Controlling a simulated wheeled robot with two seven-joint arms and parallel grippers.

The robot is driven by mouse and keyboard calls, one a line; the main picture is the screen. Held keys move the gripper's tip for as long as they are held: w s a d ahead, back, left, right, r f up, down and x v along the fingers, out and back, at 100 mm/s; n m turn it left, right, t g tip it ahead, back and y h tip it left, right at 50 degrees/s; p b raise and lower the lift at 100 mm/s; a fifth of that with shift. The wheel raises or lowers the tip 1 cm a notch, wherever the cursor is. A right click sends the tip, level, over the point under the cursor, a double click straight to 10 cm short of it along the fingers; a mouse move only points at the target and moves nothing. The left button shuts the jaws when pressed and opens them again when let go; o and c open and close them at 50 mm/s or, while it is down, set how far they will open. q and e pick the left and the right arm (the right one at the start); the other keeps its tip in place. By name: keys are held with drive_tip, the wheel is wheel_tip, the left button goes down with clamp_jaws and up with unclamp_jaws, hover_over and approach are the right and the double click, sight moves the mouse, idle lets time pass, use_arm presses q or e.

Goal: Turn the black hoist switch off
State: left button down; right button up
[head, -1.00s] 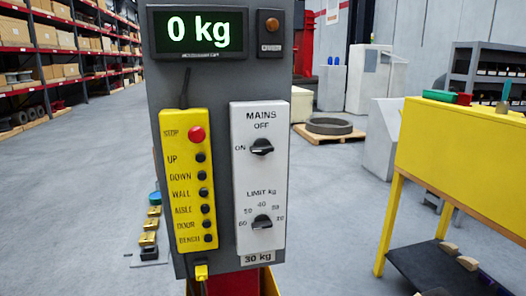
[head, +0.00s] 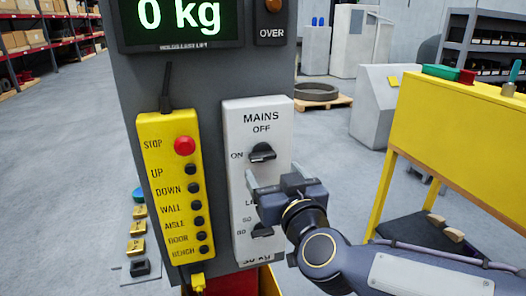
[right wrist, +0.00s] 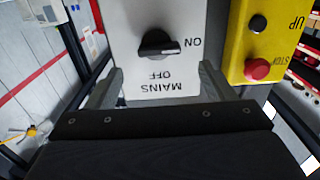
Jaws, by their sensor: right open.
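The black mains switch (head: 262,152) is a round knob with a raised grip, on a white panel (head: 237,215) marked MAINS, OFF and ON. Its grip lies roughly sideways with the light mark towards ON; OFF is above it. In the right wrist view the knob (right wrist: 158,44) appears upside down, its mark pointing right towards ON. My right gripper (head: 274,180) is open and empty, in front of the panel just below the knob, apart from it. In the wrist view its fingers (right wrist: 160,80) flank the panel's width. My left gripper is not in view.
A yellow button box (head: 172,190) with a red stop button hangs left of the panel. The limit knob (head: 262,230) below is partly hidden by my right gripper. A display (head: 180,25) reads 0 kg. A yellow bench (head: 465,150) stands at right.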

sight(264, 158)
drive_tip(key=x, duration=0.7)
drive_tip(key=shift+d+f, duration=0.1)
drive_tip(key=shift+s, duration=0.1)
drive_tip(key=c, duration=1)
